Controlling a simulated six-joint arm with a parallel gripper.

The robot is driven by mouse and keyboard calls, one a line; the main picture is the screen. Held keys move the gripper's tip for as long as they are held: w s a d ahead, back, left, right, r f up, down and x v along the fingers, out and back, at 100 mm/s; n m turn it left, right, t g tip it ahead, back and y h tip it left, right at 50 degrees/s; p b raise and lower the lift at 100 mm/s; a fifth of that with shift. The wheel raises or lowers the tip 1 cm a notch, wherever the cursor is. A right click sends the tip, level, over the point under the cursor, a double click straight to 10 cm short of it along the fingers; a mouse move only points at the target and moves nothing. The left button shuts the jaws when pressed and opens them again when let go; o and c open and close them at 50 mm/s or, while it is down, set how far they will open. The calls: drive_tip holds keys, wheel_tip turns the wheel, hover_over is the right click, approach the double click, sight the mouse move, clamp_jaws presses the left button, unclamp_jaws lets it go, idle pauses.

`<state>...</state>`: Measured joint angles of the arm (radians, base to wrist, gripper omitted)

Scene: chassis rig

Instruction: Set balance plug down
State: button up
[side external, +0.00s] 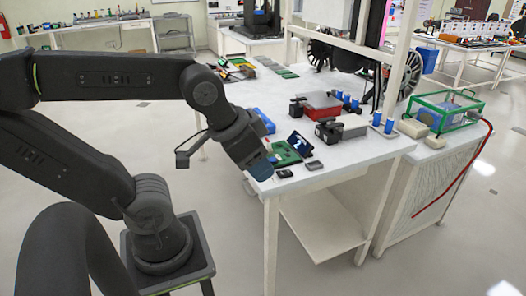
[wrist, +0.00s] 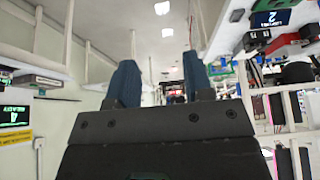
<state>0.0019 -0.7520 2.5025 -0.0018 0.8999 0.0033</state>
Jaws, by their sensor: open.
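My gripper (side external: 262,168) is at the front left corner of the white table, its fingers pointing down beside a green circuit board (side external: 285,152). In the wrist view its two blue fingers (wrist: 160,78) stand apart, with nothing seen held between them. I cannot pick out the balance plug for certain in either view. Small dark pieces (side external: 284,173) lie on the table near the board, too small to identify. A small lit display (side external: 300,144) stands tilted at the board.
The white table (side external: 345,168) has a bare front right area. Black-and-red blocks (side external: 322,104) and blue cylinders (side external: 377,118) stand farther back. A blue box (side external: 264,121) lies behind my gripper. A green frame (side external: 450,112) with a red hose is at the right.

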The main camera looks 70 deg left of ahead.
drive_tip(key=shift+w, duration=0.1)
drive_tip(key=w+a+r+n+g+y, duration=0.1)
drive_tip(key=w+a+r+n+g, duration=0.15)
drive_tip(key=w+a+n, duration=0.65)
drive_tip(key=n+g+h, duration=0.1)
drive_tip(key=n+g, duration=0.2)
drive_tip(key=n, duration=0.6)
hover_over(267, 139)
drive_tip(key=f, duration=1.8)
drive_tip(key=shift+w, duration=0.25)
drive_tip(key=shift+s+f, duration=0.15)
drive_tip(key=shift+f, duration=1.3)
drive_tip(key=shift+s+f, duration=0.1)
drive_tip(key=shift+f, duration=1.35)
drive_tip(key=shift+c, duration=0.4)
